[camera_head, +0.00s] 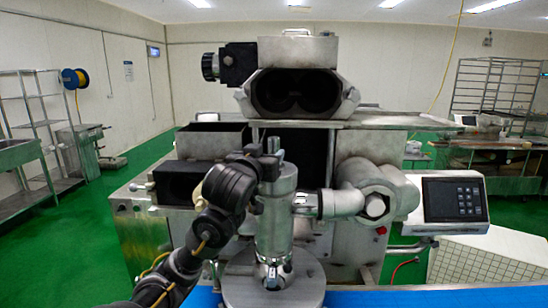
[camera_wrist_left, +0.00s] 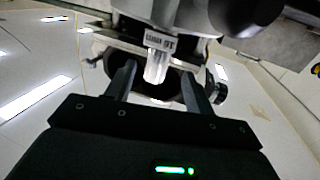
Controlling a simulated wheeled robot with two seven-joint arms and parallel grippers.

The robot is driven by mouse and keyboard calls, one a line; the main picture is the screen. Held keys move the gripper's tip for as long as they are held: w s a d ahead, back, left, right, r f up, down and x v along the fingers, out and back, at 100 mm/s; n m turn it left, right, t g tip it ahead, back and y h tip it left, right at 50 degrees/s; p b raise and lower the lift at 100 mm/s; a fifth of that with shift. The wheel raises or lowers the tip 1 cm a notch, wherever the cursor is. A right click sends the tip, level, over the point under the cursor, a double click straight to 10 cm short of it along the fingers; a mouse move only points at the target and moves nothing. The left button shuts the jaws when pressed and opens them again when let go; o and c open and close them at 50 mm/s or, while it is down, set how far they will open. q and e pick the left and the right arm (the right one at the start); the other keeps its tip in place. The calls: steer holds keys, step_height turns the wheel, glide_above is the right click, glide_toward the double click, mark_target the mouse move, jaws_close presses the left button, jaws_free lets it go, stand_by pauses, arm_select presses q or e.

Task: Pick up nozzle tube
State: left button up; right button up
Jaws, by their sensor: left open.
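A metal tube, which looks like the nozzle tube (camera_head: 273,146), stands upright out of the top of the machine's vertical metal cylinder (camera_head: 275,222). In the left wrist view, which looks upside down, a pale tube end (camera_wrist_left: 156,68) with a printed label sits in the gap between my fingers. My left gripper (camera_head: 262,160) is at the top of the cylinder, beside the tube. Its two fingers (camera_wrist_left: 157,85) are apart, one on each side of the tube. I cannot tell whether either finger touches it. My right gripper is not in view.
The encrusting machine (camera_head: 300,125) fills the middle, with a dark double-holed opening above the cylinder. A horizontal metal pipe (camera_head: 340,203) joins the cylinder from the right. A control panel (camera_head: 453,199) stands at right. A blue belt (camera_head: 420,297) runs along the front.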

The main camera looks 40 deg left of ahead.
mark_target(272, 149)
arm_select(q)
steer(key=shift+w+a+f, duration=0.1)
steer(key=shift+w, duration=0.25)
steer(key=p+x, duration=0.2)
steer(key=x, duration=0.1)
steer(key=p+x, duration=0.1)
steer(key=shift+w+r+p, duration=0.25)
steer(key=shift+w+p, duration=0.05)
steer(key=shift+p, duration=0.05)
steer(key=shift+w+a+f, duration=0.1)
steer(key=shift+w+f, duration=0.1)
steer(key=shift+w, duration=0.1)
steer(key=shift+s, duration=0.1)
steer(key=c, duration=1)
jaws_close()
steer(key=shift+r, duration=0.15)
